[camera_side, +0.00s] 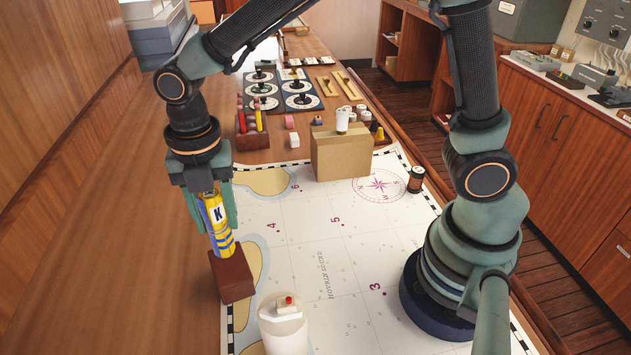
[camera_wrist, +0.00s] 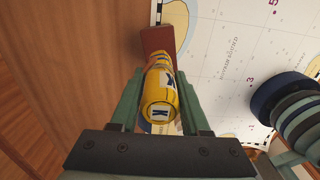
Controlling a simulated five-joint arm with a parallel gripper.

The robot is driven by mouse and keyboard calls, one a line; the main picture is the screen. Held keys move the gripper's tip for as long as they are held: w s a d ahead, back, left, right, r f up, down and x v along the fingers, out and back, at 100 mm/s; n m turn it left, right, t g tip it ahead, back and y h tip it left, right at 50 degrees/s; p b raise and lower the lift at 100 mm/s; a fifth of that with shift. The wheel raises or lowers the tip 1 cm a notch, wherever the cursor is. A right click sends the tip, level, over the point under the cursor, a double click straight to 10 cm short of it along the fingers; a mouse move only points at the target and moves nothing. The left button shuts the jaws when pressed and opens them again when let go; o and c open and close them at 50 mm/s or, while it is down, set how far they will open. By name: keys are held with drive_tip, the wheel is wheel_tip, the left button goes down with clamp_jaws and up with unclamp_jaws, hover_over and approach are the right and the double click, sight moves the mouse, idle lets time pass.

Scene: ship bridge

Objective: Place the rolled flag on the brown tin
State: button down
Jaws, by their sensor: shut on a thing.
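The rolled flag (camera_side: 217,222) is a yellow and blue roll with a "K" label. My gripper (camera_side: 208,228) is shut on it and holds it nearly upright, slightly tilted. The flag's lower end is right over the brown tin (camera_side: 232,277), a reddish-brown block-shaped box at the chart's left edge. I cannot tell whether the flag touches the tin's top. In the wrist view, the flag (camera_wrist: 160,105) lies between both fingers (camera_wrist: 160,78), its far end overlapping the brown tin (camera_wrist: 157,38), which is partly hidden.
A white cylinder (camera_side: 284,335) with a red-topped piece stands at the front. A dark can (camera_side: 416,180) is at right. The chart's middle is clear.

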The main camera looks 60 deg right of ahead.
sight(219, 231)
drive_tip(key=shift+f, duration=1.65)
drive_tip(key=shift+f, duration=0.15)
drive_tip(key=shift+c, duration=1.9)
unclamp_jaws()
wheel_tip(219, 231, up, 12)
drive_tip(key=shift+r, duration=0.1)
drive_tip(key=s+d+r+m+t, duration=0.1)
drive_tip(key=s+d+m+t, duration=0.1)
drive_tip(key=d+m, duration=0.7)
drive_tip(key=s+d+r+m+t, duration=0.1)
drive_tip(key=s+d+m+t, duration=0.2)
drive_tip(key=d+m, duration=0.7)
drive_tip(key=shift+s+m+t, duration=0.3)
drive_tip(key=shift+s+m, duration=0.1)
drive_tip(key=shift+m, duration=3.6)
